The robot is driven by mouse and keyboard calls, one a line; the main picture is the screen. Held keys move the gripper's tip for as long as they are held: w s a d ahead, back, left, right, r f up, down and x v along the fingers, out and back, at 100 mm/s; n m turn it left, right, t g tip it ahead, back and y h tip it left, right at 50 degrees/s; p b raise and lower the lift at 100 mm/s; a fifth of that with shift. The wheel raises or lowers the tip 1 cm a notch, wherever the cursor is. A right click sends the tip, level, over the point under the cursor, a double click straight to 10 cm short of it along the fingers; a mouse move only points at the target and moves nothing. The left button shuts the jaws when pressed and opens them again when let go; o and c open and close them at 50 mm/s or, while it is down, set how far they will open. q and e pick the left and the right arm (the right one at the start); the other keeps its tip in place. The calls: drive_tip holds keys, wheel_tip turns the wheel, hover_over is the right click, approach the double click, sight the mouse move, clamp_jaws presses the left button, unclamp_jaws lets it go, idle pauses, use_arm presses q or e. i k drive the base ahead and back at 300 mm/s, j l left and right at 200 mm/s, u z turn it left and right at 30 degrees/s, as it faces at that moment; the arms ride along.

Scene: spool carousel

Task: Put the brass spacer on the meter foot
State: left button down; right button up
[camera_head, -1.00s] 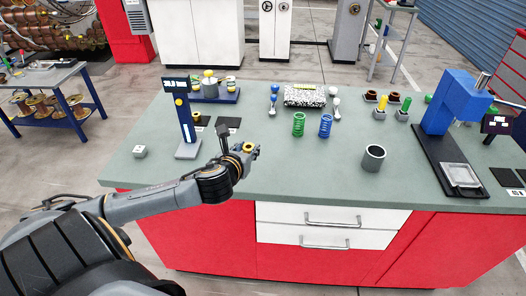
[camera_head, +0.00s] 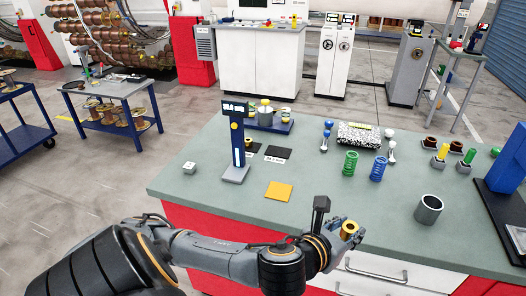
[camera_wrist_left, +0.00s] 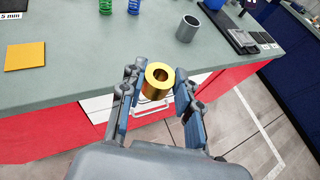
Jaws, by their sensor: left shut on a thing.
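The brass spacer (camera_wrist_left: 157,82), a short gold tube with a round bore, is held between the fingers of my left gripper (camera_wrist_left: 155,95). In the head view the spacer (camera_head: 349,229) and my left gripper (camera_head: 343,230) show at the table's front edge, above the drawers. The meter is a dark blue post with a lit display (camera_head: 237,130); its grey foot (camera_head: 235,174) stands on the table left of and behind the gripper. The top of the foot looks bare. My right gripper is not seen.
A yellow square (camera_head: 279,190) lies flat on the green table (camera_head: 320,190) between meter and gripper. Dark pads (camera_head: 277,153) lie behind it. Green (camera_head: 350,163) and blue (camera_head: 378,168) springs and a grey cup (camera_head: 429,209) stand to the right.

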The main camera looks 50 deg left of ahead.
sight(235, 173)
drive_tip(key=u, duration=0.4)
drive_tip(key=i+u, duration=0.15)
drive_tip(key=u, duration=0.2)
drive_tip(key=i+u, duration=0.1)
drive_tip(key=u, duration=0.3)
drive_tip(key=i+l, duration=0.15)
drive_tip(key=i, duration=0.15)
drive_tip(key=i+l, duration=0.1)
drive_tip(key=i, duration=0.15)
